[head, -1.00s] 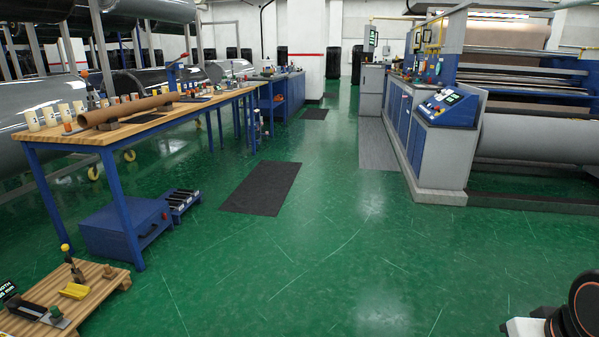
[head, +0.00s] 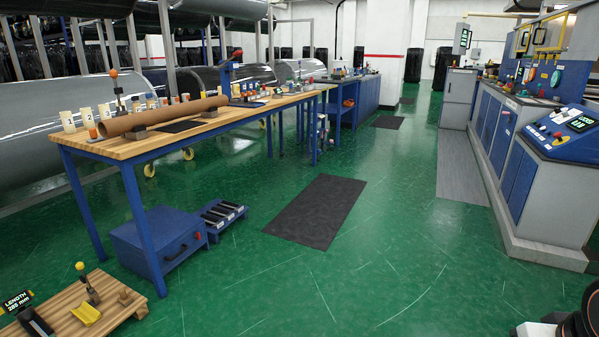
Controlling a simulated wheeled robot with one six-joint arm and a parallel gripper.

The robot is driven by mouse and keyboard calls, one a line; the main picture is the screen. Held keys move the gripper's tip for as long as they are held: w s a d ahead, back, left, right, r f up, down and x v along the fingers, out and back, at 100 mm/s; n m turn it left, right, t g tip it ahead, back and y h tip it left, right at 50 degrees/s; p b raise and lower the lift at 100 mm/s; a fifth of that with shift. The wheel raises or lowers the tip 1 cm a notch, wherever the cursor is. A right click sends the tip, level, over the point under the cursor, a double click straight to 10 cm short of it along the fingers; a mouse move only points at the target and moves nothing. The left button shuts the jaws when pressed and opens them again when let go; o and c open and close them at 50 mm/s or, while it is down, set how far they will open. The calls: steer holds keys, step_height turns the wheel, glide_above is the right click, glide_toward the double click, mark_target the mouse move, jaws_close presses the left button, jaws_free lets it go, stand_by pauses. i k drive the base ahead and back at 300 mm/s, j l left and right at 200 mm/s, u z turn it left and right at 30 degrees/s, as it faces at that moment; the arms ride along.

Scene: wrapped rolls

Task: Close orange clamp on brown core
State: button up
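The brown core (head: 165,116) is a long tube lying along the near part of the wooden-topped workbench (head: 130,149), resting on dark supports. An upright lever with an orange knob (head: 113,74) stands behind the core's left part. It may be the orange clamp; from here I cannot tell whether it is open or closed. A blue post with an orange-red handle (head: 236,54) stands farther along the bench. My gripper is not in view; only a dark rounded part with a red ring, probably of my arm, shows at the bottom right corner.
A low wooden pallet (head: 119,304) with a yellow-knobbed lever (head: 81,267) and a yellow cradle (head: 86,314) is at the lower left. A blue box (head: 158,240) sits under the bench. A dark mat (head: 316,211) lies on open green floor. Control consoles (head: 558,180) line the right.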

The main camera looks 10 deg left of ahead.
mark_target(114, 74)
steer(key=i+j+u, duration=0.15)
steer(key=u, duration=0.25)
steer(key=i+u, duration=0.65)
steer(key=u, duration=0.15)
steer(key=i+l+u, duration=0.15)
steer(key=u, duration=0.25)
steer(key=i+j+u, duration=0.1)
steer(key=i+u, duration=0.2)
steer(key=i, duration=0.75)
steer(key=i+l, duration=0.75)
steer(key=l+u, duration=0.1)
steer(key=l, duration=0.15)
